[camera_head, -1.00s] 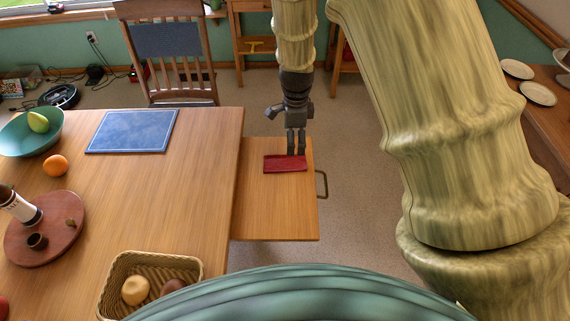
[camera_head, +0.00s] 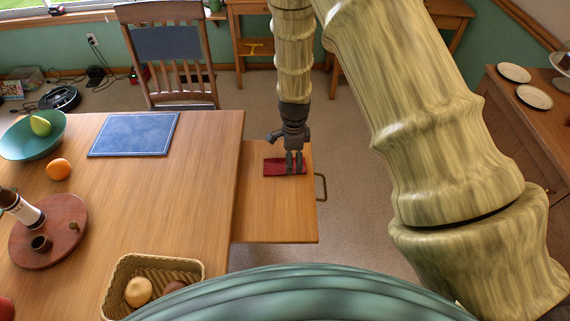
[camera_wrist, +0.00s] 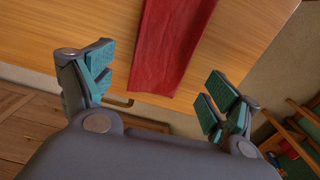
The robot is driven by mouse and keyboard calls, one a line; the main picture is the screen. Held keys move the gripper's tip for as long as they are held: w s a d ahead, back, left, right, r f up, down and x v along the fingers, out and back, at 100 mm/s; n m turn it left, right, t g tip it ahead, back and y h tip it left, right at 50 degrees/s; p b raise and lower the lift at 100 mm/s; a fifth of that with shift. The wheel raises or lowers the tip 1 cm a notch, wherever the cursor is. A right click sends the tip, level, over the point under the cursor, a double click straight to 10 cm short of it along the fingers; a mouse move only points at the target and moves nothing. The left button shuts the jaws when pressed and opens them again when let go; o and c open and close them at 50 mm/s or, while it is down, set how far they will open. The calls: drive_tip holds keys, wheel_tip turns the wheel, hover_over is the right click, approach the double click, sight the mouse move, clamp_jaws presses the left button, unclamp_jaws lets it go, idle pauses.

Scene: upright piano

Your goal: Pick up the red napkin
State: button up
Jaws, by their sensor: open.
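The red napkin (camera_head: 275,167) lies flat on a small wooden side surface (camera_head: 275,215) that sticks out from the right of the main table. My gripper (camera_head: 294,170) is over the right part of the napkin and hides some of it. In the wrist view the napkin (camera_wrist: 172,45) is a long red strip ahead of the fingers, reaching in from the top edge. My gripper (camera_wrist: 160,88) is open there, with its teal-padded fingers wide apart. The napkin's near end lies between the two fingers in the picture. I cannot tell whether they touch it.
The main table (camera_head: 180,200) holds a blue placemat (camera_head: 134,134), a teal bowl (camera_head: 30,140), an orange (camera_head: 59,169), a round wooden tray (camera_head: 70,220) and a wicker basket (camera_head: 195,268). A metal handle (camera_head: 322,188) juts from the side surface's right edge. A chair (camera_head: 175,60) stands behind the table.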

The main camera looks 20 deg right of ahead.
drive_tip(key=shift+f, duration=1.1)
drive_tip(key=c, duration=0.7)
